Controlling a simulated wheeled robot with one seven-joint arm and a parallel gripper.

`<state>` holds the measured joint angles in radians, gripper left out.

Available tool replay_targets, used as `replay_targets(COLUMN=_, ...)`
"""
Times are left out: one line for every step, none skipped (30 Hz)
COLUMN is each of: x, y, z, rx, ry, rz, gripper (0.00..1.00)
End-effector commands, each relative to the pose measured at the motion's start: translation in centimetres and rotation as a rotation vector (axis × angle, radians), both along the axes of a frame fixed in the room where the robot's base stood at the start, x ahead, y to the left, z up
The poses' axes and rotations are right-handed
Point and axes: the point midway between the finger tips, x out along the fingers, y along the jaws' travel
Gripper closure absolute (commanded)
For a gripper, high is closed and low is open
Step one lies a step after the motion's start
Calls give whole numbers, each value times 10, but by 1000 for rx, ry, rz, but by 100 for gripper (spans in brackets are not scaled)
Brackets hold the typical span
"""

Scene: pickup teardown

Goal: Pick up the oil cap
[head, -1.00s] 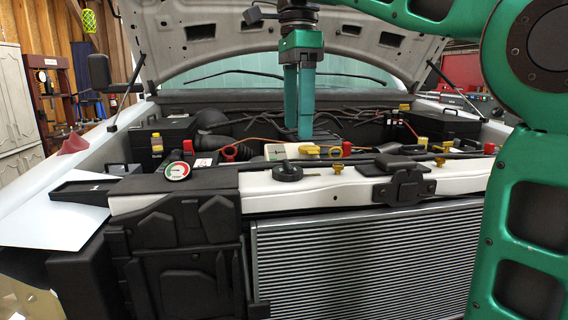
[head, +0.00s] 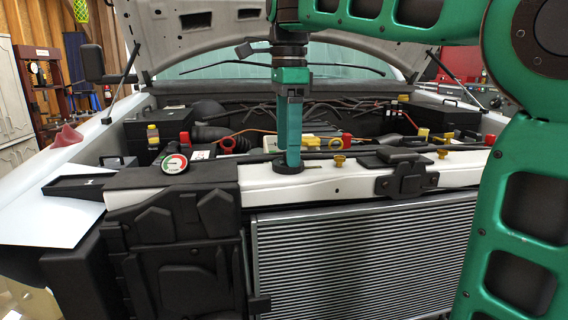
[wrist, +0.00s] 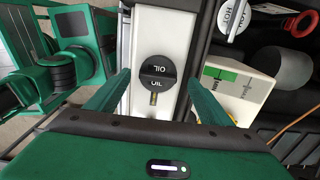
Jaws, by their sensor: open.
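The oil cap (wrist: 157,72) is a round black cap with a raised bar and white OIL lettering. It sits on the white front rail (wrist: 145,35) of the engine bay. In the head view, the oil cap (head: 288,170) shows at the lower end of my gripper (head: 288,160), which points straight down and partly hides it. In the wrist view, my gripper (wrist: 160,80) is open, with one green finger on each side of the cap. Gaps show between the fingers and the cap; nothing is held.
A yellow knob (head: 339,160) and a black latch (head: 404,177) are to the right on the rail. A white-and-green box (wrist: 235,85) and a white HOT cap (wrist: 235,17) lie close by.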

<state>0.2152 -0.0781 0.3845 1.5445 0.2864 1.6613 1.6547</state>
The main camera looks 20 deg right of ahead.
Motion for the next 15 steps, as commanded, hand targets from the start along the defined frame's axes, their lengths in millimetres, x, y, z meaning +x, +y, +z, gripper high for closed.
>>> replay_targets(x=0, y=2, z=-2, rx=1, ry=0, rz=4, gripper=26)
replay_targets(x=0, y=2, z=-3, rx=2, ry=0, rz=3, gripper=26)
replay_targets(x=0, y=2, z=-5, rx=3, ry=0, rz=4, gripper=26)
replay_targets(x=0, y=2, z=-6, rx=3, ry=1, rz=4, gripper=26)
replay_targets(x=0, y=2, z=-7, rx=3, ry=1, rz=4, gripper=26)
replay_targets(x=0, y=2, z=-9, rx=3, ry=1, rz=4, gripper=26)
replay_targets(x=0, y=2, z=-10, rx=3, ry=0, rz=4, gripper=26)
replay_targets(x=0, y=2, z=-11, rx=3, ry=0, rz=4, gripper=26)
replay_targets(x=0, y=1, z=-13, rx=3, ry=-1, rz=3, gripper=26)
replay_targets(x=0, y=2, z=-14, rx=3, ry=0, rz=5, gripper=26)
replay_targets(x=-1, y=2, z=-16, rx=3, ry=0, rz=4, gripper=26)
replay_targets(x=-1, y=1, z=-17, rx=2, ry=1, rz=2, gripper=26)
replay_targets(x=-1, y=1, z=-18, rx=2, ry=1, rz=2, gripper=26)
replay_targets(x=-1, y=1, z=-19, rx=2, ry=1, rz=3, gripper=26)
replay_targets(x=-1, y=1, z=-20, rx=2, ry=1, rz=3, gripper=26)
